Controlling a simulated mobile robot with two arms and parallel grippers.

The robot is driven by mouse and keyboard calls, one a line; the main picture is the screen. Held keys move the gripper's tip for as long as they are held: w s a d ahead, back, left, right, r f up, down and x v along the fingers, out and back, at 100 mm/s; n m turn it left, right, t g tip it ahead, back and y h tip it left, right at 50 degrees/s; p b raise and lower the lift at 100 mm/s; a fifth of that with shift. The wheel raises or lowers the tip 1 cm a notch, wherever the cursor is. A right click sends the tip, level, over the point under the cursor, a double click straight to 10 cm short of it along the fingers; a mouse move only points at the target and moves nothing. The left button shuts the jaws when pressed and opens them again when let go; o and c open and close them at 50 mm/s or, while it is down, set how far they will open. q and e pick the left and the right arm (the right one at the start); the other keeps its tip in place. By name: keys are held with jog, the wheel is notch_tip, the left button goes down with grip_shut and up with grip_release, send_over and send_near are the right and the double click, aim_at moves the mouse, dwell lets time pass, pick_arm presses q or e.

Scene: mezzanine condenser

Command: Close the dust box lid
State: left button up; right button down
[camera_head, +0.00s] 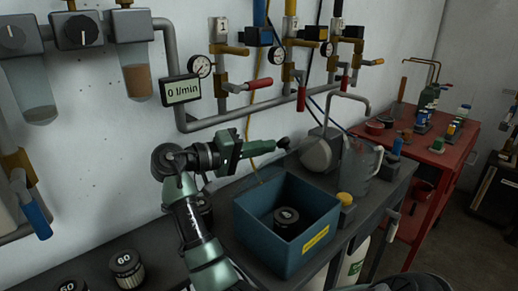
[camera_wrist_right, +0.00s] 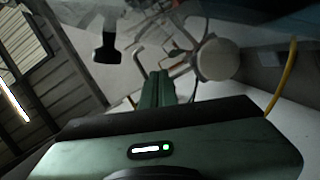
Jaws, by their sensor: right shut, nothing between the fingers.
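My right gripper (camera_head: 284,143) reaches to the right above the blue box. Its green fingers (camera_wrist_right: 157,88) are shut in the right wrist view, with nothing visible between them. Just past the fingertips is a pale round disc (camera_head: 316,155), standing tilted beside a grey box-like body (camera_head: 327,134). The disc also shows in the right wrist view (camera_wrist_right: 217,60), right of the fingers. I cannot tell whether this disc is the dust box lid. The open-topped blue box (camera_head: 258,236) has a yellow label and holds a black cylinder (camera_head: 287,222). My left gripper is not in view.
A clear jug (camera_head: 360,168) stands right of the disc, near a bent grey pipe (camera_head: 350,97). A yellow-capped container (camera_head: 346,199) is beside the blue box. Pipes, gauges and red-handled valves (camera_head: 250,86) line the wall behind. A red cart (camera_head: 429,148) stands right.

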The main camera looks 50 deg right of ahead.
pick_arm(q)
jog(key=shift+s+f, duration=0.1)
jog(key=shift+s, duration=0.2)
pick_arm(e)
jog(key=shift+s+f, duration=0.1)
jog(key=shift+s, duration=0.7)
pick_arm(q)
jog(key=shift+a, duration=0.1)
